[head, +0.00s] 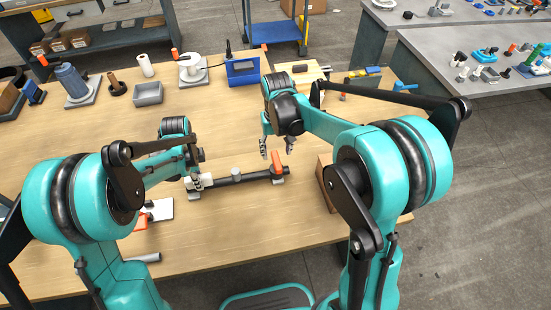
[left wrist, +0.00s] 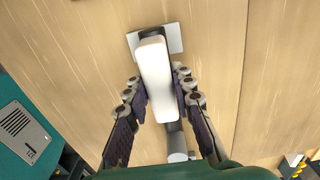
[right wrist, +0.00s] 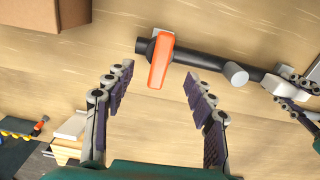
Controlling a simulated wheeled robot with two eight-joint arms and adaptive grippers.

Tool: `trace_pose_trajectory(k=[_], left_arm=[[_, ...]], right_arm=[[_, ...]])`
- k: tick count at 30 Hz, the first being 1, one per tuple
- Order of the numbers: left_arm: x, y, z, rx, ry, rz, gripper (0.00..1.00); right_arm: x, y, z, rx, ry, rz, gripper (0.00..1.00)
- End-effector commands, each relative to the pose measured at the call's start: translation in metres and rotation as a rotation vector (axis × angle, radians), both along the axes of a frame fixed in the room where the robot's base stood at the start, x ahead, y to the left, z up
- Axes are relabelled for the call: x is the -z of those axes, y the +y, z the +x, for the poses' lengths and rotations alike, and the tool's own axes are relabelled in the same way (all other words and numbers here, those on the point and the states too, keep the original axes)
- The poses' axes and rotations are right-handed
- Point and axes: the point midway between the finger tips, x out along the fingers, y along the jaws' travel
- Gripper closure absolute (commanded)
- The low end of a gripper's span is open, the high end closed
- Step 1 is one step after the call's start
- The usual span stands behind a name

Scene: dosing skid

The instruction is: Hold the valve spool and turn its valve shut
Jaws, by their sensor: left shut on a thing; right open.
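The valve spool (head: 251,177) is a dark pipe lying across the bench, with a short grey stub (right wrist: 236,73) on its middle. An orange valve lever (head: 277,160) sits near its right end; in the right wrist view the lever (right wrist: 160,62) lies crosswise to the pipe. My left gripper (head: 196,183) is shut on a white handle-like part (left wrist: 154,72) at the spool's left end, with a finger on each side. My right gripper (right wrist: 157,72) is open and empty; the lever's free end appears between its fingertips, their height difference unclear.
A grey bin (head: 148,94), a motor-like blue part (head: 71,80) and a blue-framed box (head: 242,69) stand toward the back. A brown box (head: 326,183) is right of the spool. A white plate (head: 160,209) and orange part lie by my left arm. Bare bench lies behind the spool.

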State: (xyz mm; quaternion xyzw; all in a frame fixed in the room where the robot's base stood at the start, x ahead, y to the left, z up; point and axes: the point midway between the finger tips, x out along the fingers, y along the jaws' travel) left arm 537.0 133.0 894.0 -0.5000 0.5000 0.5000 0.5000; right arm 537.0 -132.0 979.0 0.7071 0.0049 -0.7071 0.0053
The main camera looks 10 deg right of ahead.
Motion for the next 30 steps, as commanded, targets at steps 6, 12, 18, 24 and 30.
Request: trace_pose_trajectory(k=[6,12,18,24,30], left_arm=[[0.0001,-0.0002,0.0,0.0,0.0,0.0,1.0],[0.0001,-0.0002,0.0,0.0,0.0,0.0,1.0],[0.0001,-0.0002,0.0,0.0,0.0,0.0,0.52],[0.0001,-0.0001,0.0,0.0,0.0,0.0,0.49],[0.0,0.0,0.0,0.0,0.0,0.0,0.42]], right_arm=[[-0.0084,0.0,0.0,0.0,0.0,0.0,0.45],[-0.0083,0.0,0.0,0.0,0.0,0.0,0.45],[-0.0082,0.0,0.0,0.0,0.0,0.0,0.45],[-0.0082,0.0,0.0,0.0,0.0,0.0,0.45],[-0.0082,0.0,0.0,0.0,0.0,0.0,0.45]])
